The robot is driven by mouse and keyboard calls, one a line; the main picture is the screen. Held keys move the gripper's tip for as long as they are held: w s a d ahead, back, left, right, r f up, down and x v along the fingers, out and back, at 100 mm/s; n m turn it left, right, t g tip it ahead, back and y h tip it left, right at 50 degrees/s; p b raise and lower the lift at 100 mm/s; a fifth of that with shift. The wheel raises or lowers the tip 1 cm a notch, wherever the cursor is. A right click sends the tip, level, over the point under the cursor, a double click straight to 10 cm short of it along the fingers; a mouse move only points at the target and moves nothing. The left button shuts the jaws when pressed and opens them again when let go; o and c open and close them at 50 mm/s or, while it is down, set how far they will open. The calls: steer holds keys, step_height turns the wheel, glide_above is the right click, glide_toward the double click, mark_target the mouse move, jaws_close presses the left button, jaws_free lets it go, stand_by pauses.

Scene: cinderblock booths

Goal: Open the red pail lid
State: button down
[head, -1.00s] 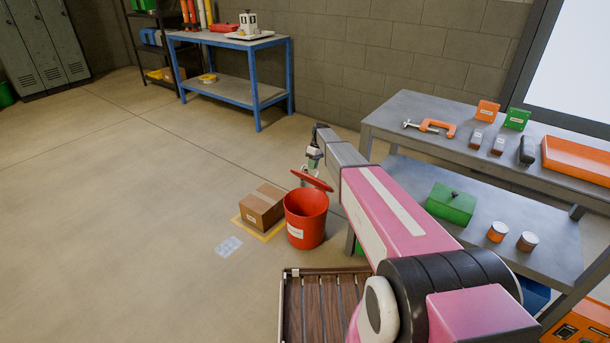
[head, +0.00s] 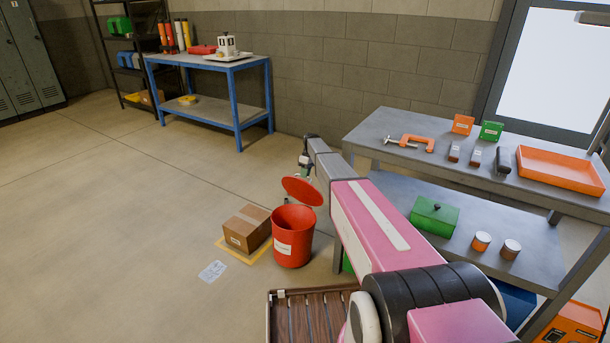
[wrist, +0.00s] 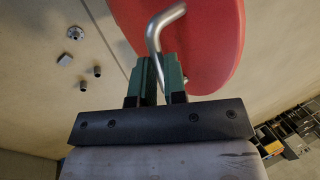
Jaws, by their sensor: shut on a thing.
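The red pail (head: 293,236) stands upright on the floor, its mouth open to view. Its red lid (head: 302,190) is tilted up steeply above the rim, toward the back. In the wrist view the lid (wrist: 205,40) fills the upper middle, with a bent metal handle (wrist: 155,40) on it. My gripper (wrist: 158,78) is shut on this handle, its green fingers on either side. In the head view my gripper (head: 304,165) is small and partly hidden behind the lid and my arm.
A cardboard box (head: 247,228) on a yellow-marked patch stands left of the pail. A slatted wooden crate (head: 280,318) is in front. A grey workbench (head: 360,140) is on the right.

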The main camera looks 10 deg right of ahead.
steer(key=shift+d+f, duration=0.1)
steer(key=shift+f, duration=0.15)
stand_by(0.4)
steer(key=c, duration=1.2)
jaws_free()
steer(key=shift+o, duration=0.2)
steer(key=shift+r, duration=0.25)
steer(key=v, duration=1)
steer(key=shift+w+r, duration=0.15)
steer(key=shift+r, duration=0.1)
